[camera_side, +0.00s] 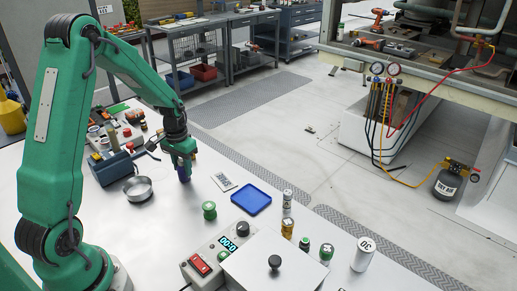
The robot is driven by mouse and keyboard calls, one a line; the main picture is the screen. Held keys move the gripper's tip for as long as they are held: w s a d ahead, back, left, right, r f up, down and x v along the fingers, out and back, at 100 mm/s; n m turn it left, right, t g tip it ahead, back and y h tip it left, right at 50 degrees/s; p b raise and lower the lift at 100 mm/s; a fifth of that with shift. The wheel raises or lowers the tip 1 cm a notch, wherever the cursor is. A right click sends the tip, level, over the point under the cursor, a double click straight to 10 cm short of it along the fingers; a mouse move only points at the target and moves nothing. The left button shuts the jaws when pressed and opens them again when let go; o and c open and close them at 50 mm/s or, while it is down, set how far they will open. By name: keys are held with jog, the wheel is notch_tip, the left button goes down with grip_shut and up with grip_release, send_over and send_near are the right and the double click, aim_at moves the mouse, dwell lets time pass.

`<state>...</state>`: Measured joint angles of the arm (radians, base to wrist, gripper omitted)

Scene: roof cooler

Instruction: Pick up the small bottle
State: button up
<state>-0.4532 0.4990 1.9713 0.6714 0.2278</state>
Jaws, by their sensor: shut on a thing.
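My gripper (182,157) points down above the left part of the white worktop and is shut on a small dark blue thing (184,175), which looks like the small bottle. Only its lower part shows below the fingers. I cannot tell whether it touches the worktop.
A metal bowl (138,188) stands left of my gripper. A blue tray (251,200), a printed card (224,182) and a green spool (209,211) lie to the right. Several small cylinders and a white canister (363,254) stand farther right. A control box (212,262) is in front.

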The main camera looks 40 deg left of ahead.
aim_at(181, 160)
jog(key=shift+r, duration=0.15)
jog(key=shift+r, duration=0.45)
notch_tip(181, 160, up, 3)
jog(key=shift+r, duration=0.15)
jog(key=s+d+r, duration=0.1)
jog(key=d+r, duration=0.5)
jog(key=d, duration=0.5)
jog(key=shift+d+r, duration=0.3)
jog(key=shift+d, duration=0.05)
